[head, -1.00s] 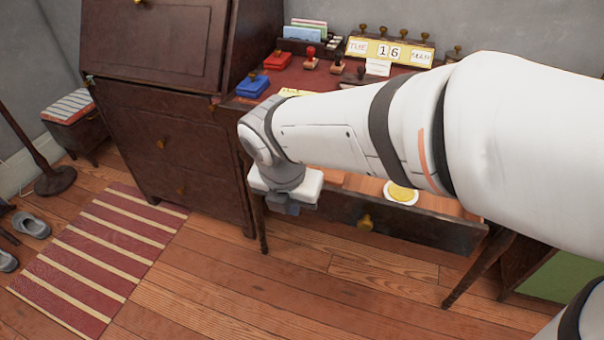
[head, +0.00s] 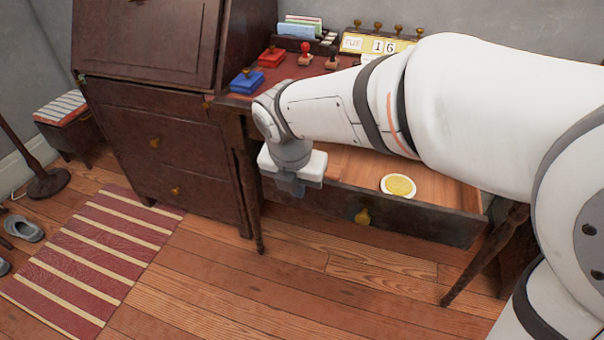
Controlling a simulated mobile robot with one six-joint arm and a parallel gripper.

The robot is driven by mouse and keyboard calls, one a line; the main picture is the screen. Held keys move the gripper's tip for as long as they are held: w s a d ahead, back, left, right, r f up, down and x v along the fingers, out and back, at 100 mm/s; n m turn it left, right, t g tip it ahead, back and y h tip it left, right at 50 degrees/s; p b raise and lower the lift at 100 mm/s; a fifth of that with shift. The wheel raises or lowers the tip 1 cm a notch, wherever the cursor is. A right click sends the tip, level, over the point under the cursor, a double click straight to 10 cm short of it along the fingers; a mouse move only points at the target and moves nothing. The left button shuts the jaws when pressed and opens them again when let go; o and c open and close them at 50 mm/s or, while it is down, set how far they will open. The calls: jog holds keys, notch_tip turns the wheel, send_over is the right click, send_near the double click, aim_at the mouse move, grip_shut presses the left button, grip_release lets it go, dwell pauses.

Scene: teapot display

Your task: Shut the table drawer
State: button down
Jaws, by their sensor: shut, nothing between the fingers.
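The table drawer (head: 420,222) is pulled out, its dark front facing me with a brass knob (head: 362,216) in the middle. A round yellow and white item (head: 398,186) lies on the drawer's bare wooden floor. The table (head: 240,104) has a red top, partly hidden by my arm. My gripper (head: 289,190) is shut and empty. It points down at the left end of the drawer front, left of the knob. I cannot tell whether it touches the drawer.
A dark wooden bureau (head: 165,150) stands close at the left of the table. On the table top are a blue stamp pad (head: 247,82), a red stamp pad (head: 271,57), stamps and a calendar (head: 377,44). A striped rug (head: 95,255) lies at left; the floor in front is clear.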

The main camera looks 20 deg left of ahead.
jog(key=w+p, duration=0.3)
jog(key=w, duration=0.1)
jog(key=w+p, duration=0.3)
jog(key=w, duration=0.2)
jog(key=w+p, duration=0.3)
jog(key=w, duration=0.2)
jog(key=shift+d+r, duration=0.2)
jog(key=shift+d, duration=0.05)
jog(key=shift+w+f+p, duration=0.2)
jog(key=shift+w+p, duration=0.25)
jog(key=shift+w, duration=0.35)
